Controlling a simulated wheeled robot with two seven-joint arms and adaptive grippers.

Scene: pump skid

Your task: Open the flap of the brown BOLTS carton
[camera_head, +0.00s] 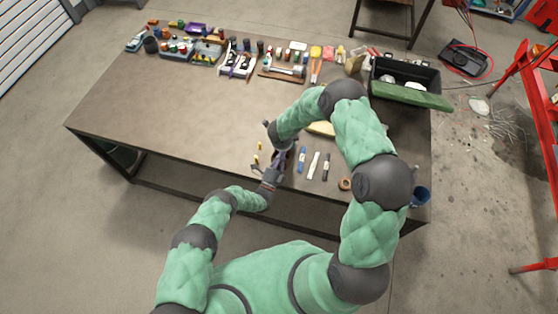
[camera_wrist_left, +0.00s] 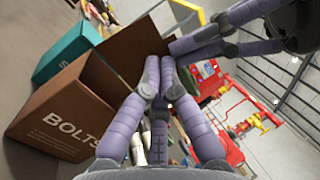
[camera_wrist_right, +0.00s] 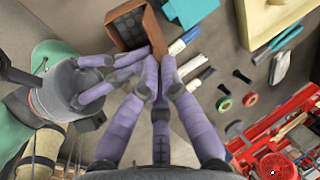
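The brown BOLTS carton (camera_wrist_left: 62,112) shows on the left in the left wrist view, tilted in the picture, with white lettering and a raised brown panel behind my fingertips. In the right wrist view the carton (camera_wrist_right: 154,34) shows a dark interior. My left gripper (camera_wrist_left: 159,62) has its purple fingers drawn together in front of the raised panel. My right gripper (camera_wrist_right: 149,62) also has its fingertips together, at the carton's near edge. I cannot see anything held between either pair. In the head view my arms hide most of the carton.
A teal box (camera_wrist_left: 66,48) stands beside the carton. A black crate (camera_head: 405,72) is at the back right.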

